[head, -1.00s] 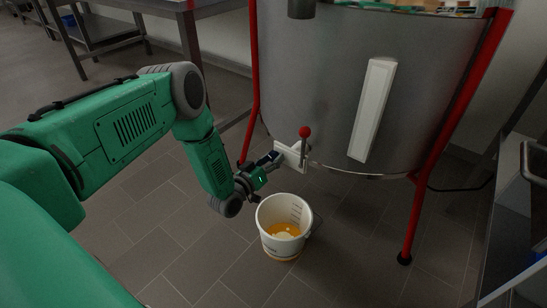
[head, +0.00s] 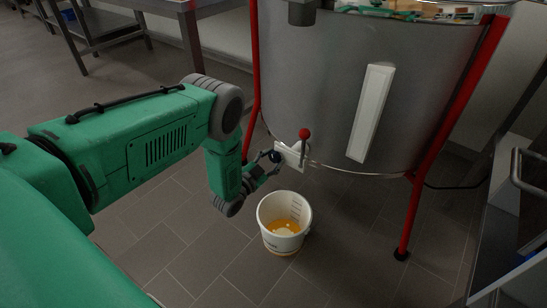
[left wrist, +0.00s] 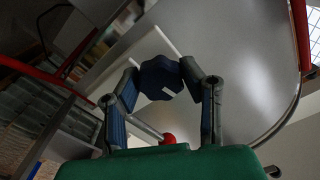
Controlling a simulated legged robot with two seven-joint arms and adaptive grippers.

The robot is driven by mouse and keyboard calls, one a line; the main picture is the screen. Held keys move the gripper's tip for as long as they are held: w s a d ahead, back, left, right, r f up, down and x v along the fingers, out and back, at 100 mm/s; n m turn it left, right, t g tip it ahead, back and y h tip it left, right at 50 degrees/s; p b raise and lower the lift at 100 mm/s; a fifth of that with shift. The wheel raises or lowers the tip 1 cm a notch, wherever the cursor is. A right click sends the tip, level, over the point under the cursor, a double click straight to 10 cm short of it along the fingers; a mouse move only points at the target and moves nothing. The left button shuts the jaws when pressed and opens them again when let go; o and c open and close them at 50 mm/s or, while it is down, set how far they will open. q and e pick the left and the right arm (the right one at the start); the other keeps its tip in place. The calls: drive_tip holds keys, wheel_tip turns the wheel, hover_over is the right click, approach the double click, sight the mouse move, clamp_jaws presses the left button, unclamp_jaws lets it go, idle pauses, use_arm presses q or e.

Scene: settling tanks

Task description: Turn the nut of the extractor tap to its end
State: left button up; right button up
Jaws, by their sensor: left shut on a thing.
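The extractor tap (head: 291,154) is a pale block low on the front of the steel drum, with a red-ball lever (head: 304,134) standing up on it. Its nut is a dark blue lobed knob (head: 275,156) on the tap's left side; it also shows in the left wrist view (left wrist: 161,78) with a small white mark. My left gripper (left wrist: 160,84) has a finger on either side of the nut and is shut on it. In the head view the left gripper (head: 268,163) reaches it from the lower left. My right gripper is not in view.
A white bucket (head: 270,236) with some yellow-orange liquid stands on the floor below the tap. The steel drum (head: 330,60) stands on red legs (head: 424,190). A steel table (head: 100,35) is at the back left. Floor left of the bucket is clear.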

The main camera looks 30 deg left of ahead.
use_arm(q)
drive_tip(key=shift+s+f+m, duration=0.15)
drive_tip(key=shift+m, duration=0.95)
drive_tip(key=o, duration=1.1)
drive_tip(key=shift+c, duration=0.2)
drive_tip(key=shift+o, duration=0.4)
drive_tip(key=s+a, duration=0.1)
drive_tip(key=s, duration=1.1)
